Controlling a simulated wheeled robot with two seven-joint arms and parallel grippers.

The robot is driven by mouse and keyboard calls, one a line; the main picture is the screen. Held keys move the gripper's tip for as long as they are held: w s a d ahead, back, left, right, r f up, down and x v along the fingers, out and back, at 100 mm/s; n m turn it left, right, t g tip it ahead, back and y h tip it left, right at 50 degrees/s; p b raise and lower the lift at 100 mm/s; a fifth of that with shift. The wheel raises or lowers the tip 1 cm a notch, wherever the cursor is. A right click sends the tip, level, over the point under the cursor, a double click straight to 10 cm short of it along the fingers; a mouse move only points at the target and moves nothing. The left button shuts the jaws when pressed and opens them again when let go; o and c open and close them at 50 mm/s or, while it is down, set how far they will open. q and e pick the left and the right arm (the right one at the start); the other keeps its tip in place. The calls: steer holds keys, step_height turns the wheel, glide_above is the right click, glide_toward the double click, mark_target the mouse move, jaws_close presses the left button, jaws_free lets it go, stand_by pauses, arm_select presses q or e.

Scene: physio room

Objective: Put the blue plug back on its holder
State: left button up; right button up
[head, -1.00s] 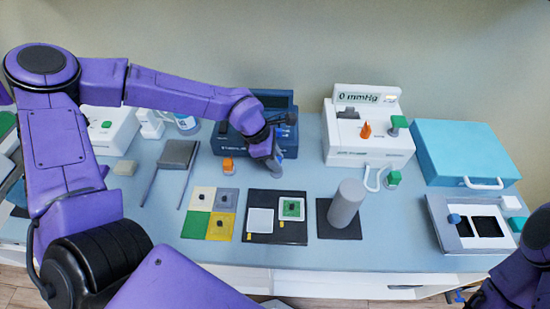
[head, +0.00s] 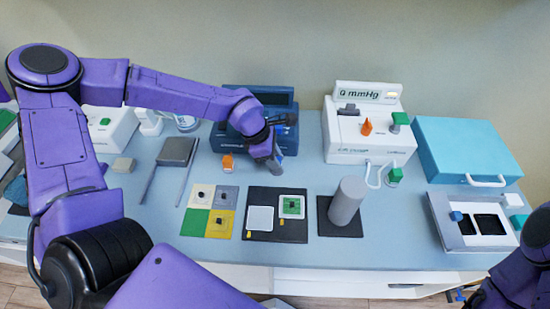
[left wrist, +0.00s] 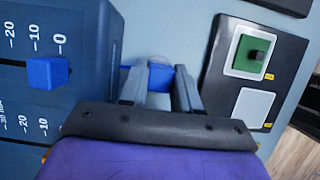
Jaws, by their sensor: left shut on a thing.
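My left gripper (head: 275,162) is over the table just in front of the dark blue device (head: 284,98). In the left wrist view its fingers (left wrist: 160,88) are shut on a small blue block, the blue plug (left wrist: 160,74). The fingers hide part of the plug, and in the head view I can barely make it out. I cannot tell which fixture is the plug's holder. My right arm shows at the lower right of the head view, but its gripper is out of view.
A blue slider (left wrist: 48,72) sits on the device's scale. An orange plug (head: 228,163) stands left of my gripper. In front lie a black board (head: 276,229) with two squares and a grey cylinder (head: 347,201). A white gauge box (head: 365,150) stands to the right.

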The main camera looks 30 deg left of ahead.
arm_select(q)
steer(key=shift+f, duration=0.4)
stand_by(0.5)
steer(key=o, duration=1.5)
steer(key=shift+r, duration=0.1)
steer(key=shift+r, duration=0.25)
step_height(320, 180, up, 5)
steer(key=p, duration=0.4)
steer(key=shift+w+f+p, duration=0.1)
steer(key=shift+w+p, duration=0.05)
steer(key=shift+p, duration=0.25)
steer(key=shift+r+p, duration=0.9)
steer(key=shift+f, duration=0.1)
